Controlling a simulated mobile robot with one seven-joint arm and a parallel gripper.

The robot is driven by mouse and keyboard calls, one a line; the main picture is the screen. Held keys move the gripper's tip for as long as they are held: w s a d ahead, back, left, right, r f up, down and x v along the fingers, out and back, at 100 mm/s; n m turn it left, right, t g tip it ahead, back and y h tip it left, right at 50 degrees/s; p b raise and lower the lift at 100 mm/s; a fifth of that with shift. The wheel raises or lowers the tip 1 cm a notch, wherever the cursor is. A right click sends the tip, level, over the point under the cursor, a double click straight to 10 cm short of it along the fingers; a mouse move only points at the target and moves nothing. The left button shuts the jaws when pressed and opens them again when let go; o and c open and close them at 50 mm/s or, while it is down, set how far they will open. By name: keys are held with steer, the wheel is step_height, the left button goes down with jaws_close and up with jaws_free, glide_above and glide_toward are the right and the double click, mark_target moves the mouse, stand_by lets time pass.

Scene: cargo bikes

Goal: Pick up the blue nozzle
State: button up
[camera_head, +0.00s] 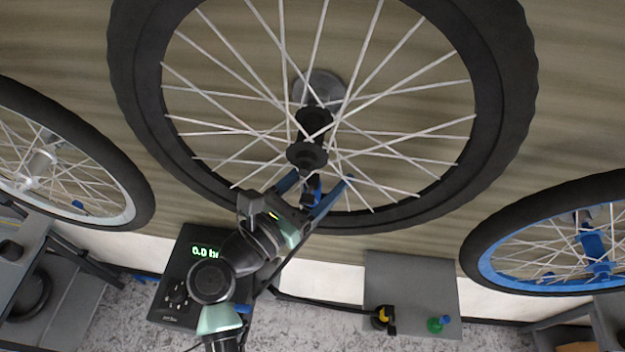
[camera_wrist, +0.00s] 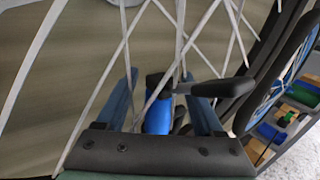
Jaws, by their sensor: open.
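The blue nozzle (camera_wrist: 158,115) is a short blue cylinder with a black top and a black lever pointing right in the wrist view. It sits near the lower rim of the large middle wheel (camera_head: 140,100), behind its spokes. In the head view it shows as a small dark blue piece (camera_head: 311,188). My gripper (camera_head: 319,181) is open, with its two blue fingers on either side of the nozzle; the wrist view also shows the gripper (camera_wrist: 160,80). Gaps show on both sides, so the fingers are not closed on it. The nozzle's lower end is hidden by the gripper's palm.
White spokes cross close to my fingers. A black pump box (camera_head: 178,262) with a green display stands below left. A grey plate (camera_head: 410,275) holds a yellow-black fitting (camera_head: 382,318) and a green-blue piece (camera_head: 436,324). Other wheels stand left (camera_head: 135,190) and right (camera_head: 475,245).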

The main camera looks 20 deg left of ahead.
steer(key=shift+w, duration=0.15)
jaws_close()
steer(key=shift+r, duration=0.15)
stand_by(0.4)
